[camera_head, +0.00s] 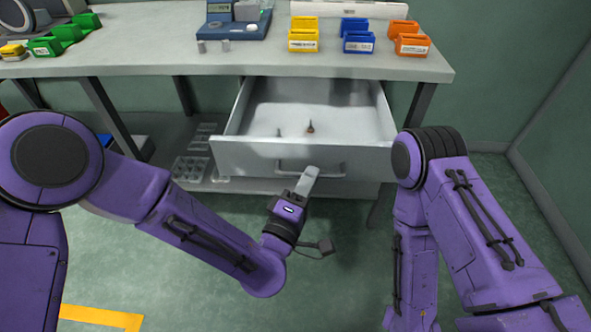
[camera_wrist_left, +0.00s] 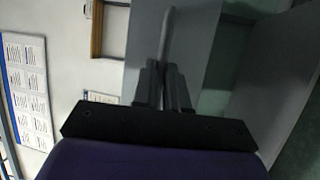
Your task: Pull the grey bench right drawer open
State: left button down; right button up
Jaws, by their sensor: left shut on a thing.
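The grey bench right drawer (camera_head: 232,154) is pulled out under the right part of the bench, its inside showing. Two small items (camera_head: 310,127) stand or lie on its floor; they are too small to name surely. A bar handle (camera_head: 331,175) runs across the drawer front. My left gripper (camera_head: 309,174) is at the left part of this handle, shut on it. In the left wrist view the fingers (camera_wrist_left: 163,85) close around the handle bar (camera_wrist_left: 167,35). My right arm is at the right of the head view, its gripper out of sight.
The grey bench top (camera_head: 150,62) carries green bins (camera_head: 66,34), yellow bins (camera_head: 304,34), blue bins (camera_head: 356,35), orange bins (camera_head: 408,37) and a blue device (camera_head: 234,28). A low shelf (camera_head: 258,184) with clear trays (camera_head: 190,169) lies beneath. The floor in front is clear.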

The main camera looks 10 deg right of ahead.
pick_arm(q)
jog(key=shift+s, duration=0.25)
jog(key=c, duration=1.2)
grip_release()
jog(key=shift+o, duration=0.2)
jog(key=b+v, duration=0.2)
jog(key=v, duration=0.8)
jog(key=shift+s+a+b, duration=0.15)
jog(key=shift+a+b, duration=0.05)
jog(key=shift+b, duration=0.15)
